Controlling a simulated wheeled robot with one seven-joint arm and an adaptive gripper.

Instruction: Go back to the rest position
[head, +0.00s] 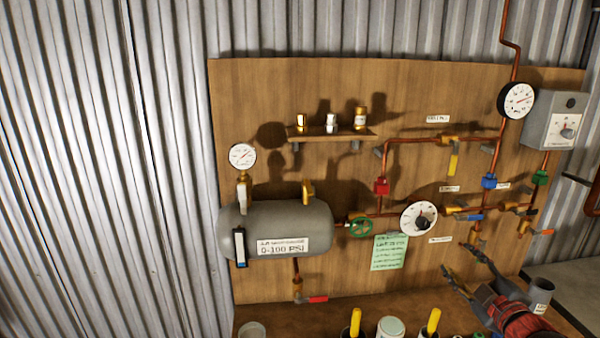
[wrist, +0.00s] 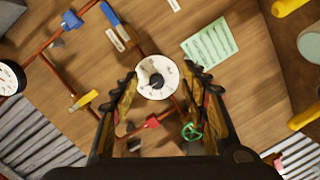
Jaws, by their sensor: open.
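My gripper (head: 463,265) is at the lower right of the head view, in front of the wooden panel and above the bench. Its two fingers stand apart with nothing between them touching them. In the wrist view my gripper (wrist: 160,82) is open and points at the panel. A white dial with a dark knob (wrist: 156,78) shows between and beyond the fingertips. The same dial (head: 418,218) is up and to the left of my gripper in the head view. No held object shows in either view.
The wooden panel (head: 340,85) carries copper pipes, a grey tank (head: 285,225), a green handwheel (head: 360,227), a gauge (head: 516,100) and a grey box (head: 553,120). Several containers and yellow handles stand on the bench (head: 310,310) below. A grey cup (head: 540,293) is close beside my arm.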

